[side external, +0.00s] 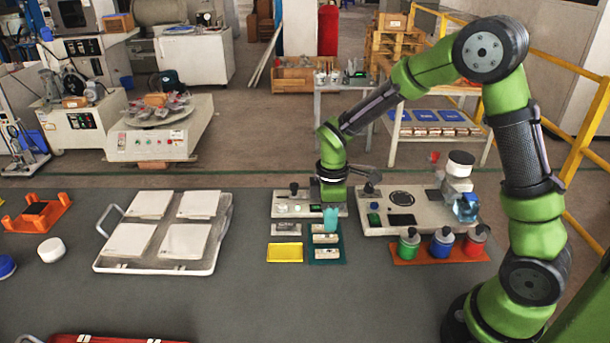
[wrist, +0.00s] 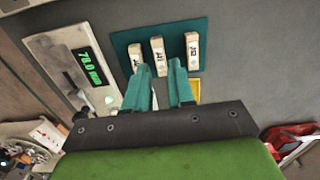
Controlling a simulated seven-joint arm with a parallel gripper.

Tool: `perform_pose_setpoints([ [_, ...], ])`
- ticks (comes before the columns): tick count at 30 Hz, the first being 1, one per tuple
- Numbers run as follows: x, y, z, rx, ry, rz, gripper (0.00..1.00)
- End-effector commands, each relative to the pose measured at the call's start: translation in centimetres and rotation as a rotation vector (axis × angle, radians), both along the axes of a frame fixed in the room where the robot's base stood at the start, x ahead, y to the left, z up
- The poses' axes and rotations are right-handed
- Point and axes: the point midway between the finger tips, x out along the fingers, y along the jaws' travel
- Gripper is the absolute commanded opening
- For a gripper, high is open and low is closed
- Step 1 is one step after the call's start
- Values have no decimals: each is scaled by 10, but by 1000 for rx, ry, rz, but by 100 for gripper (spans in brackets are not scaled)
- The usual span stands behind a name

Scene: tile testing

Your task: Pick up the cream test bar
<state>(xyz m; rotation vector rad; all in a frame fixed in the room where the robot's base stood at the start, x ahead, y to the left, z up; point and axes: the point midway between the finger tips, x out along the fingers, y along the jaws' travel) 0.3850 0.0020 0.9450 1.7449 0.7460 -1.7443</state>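Three cream test bars lie on a teal mat (wrist: 175,38) in the wrist view: a left bar (wrist: 136,54), a middle bar (wrist: 158,52) and a right bar (wrist: 192,50). Each has small dark markings too blurred to read surely. In the side view the mat (side external: 341,247) lies below my gripper, with a near bar (side external: 327,254) and another bar (side external: 325,239) visible. My gripper (wrist: 160,70) has teal fingers, open and empty. Its fingertips appear either side of the middle bar's lower end in the wrist view; I cannot tell the height gap. It also shows in the side view (side external: 331,217).
A measuring device (wrist: 80,68) with a green display reading stands beside the mat. A yellow tray (side external: 285,253) and a grey block (side external: 286,229) lie left of the mat. Coloured bottles (side external: 441,243) stand right. A white-rimmed tray (side external: 155,268) holds square tiles.

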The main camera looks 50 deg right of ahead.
Motion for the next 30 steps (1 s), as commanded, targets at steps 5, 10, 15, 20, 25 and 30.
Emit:
perform_pose_setpoints([
  [5,2,2,-26,1,6,-1,23],
  [10,3,2,-46,1,2,0,23],
  [15,3,2,-50,0,0,0,23],
  [20,3,2,-49,0,0,0,16],
  [25,3,2,-49,0,0,0,0],
  [30,3,2,-49,1,-1,0,0],
])
